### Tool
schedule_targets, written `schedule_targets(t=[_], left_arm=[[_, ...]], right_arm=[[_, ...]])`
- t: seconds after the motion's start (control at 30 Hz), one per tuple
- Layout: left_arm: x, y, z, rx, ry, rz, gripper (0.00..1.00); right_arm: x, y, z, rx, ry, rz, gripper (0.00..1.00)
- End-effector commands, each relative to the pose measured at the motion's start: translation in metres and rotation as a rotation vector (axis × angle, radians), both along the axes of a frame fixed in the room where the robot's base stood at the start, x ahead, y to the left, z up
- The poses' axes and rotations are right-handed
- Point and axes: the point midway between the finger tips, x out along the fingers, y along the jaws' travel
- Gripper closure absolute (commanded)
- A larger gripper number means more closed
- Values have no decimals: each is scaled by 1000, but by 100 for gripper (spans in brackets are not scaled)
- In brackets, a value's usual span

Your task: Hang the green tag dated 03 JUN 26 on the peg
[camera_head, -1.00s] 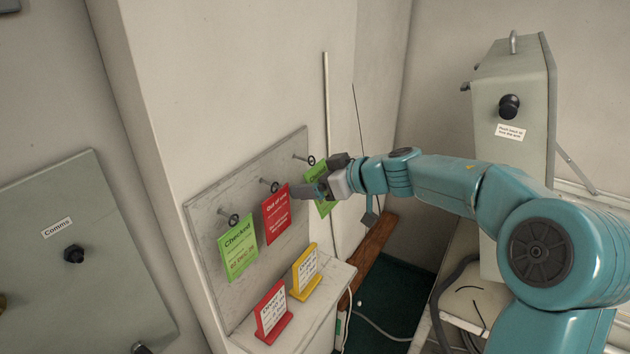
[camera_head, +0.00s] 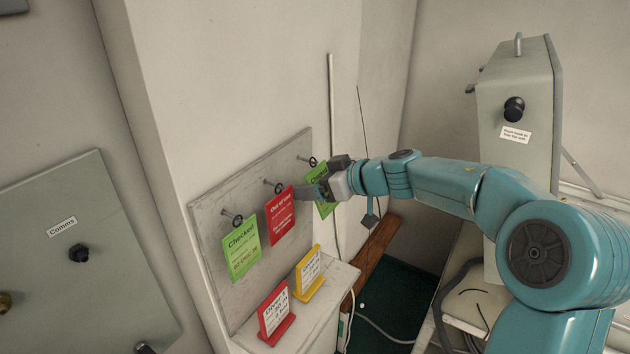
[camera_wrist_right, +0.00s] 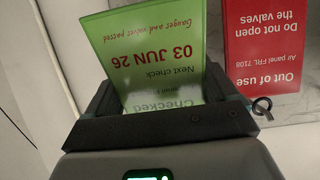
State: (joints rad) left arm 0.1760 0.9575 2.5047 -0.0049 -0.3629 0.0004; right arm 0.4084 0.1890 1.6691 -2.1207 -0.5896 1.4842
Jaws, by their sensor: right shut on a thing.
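The green tag dated 03 JUN 26 (camera_wrist_right: 150,55) shows upside down in the right wrist view, between the fingers of my right gripper (camera_wrist_right: 160,105). In the head view the tag (camera_head: 326,209) is partly hidden behind my right gripper (camera_head: 318,190), which is shut on it at the right end of the grey board (camera_head: 205,215). A peg with a ring end (camera_head: 312,161) stands out just above the gripper; a ring end also shows in the wrist view (camera_wrist_right: 262,105). I cannot tell whether the tag touches the peg. My left gripper is not in view.
A red "Out of use" tag (camera_head: 280,216) and another green "Checked" tag (camera_head: 241,250) hang on the board's other pegs. Below, a ledge (camera_head: 338,283) holds a red sign (camera_head: 274,310) and a yellow sign (camera_head: 308,272). A grey cabinet (camera_head: 517,150) stands at right.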

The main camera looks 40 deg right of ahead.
Motion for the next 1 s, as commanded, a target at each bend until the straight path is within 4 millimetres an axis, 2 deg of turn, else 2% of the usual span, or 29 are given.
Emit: schedule_targets(t=[0.33,0.37,0.4,0.73,0.87,1.0], left_arm=[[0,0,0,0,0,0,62],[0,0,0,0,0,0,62],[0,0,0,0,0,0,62],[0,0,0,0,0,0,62],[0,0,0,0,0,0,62],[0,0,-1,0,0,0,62]], right_arm=[[0,0,-2,-1,1,0,47],[0,0,-2,-1,1,0,7],[0,0,-2,-1,1,0,0],[-6,-3,1,-1,0,0,0],[-23,-10,10,-2,-2,-3,0],[-49,-19,23,-3,-2,-4,0]])
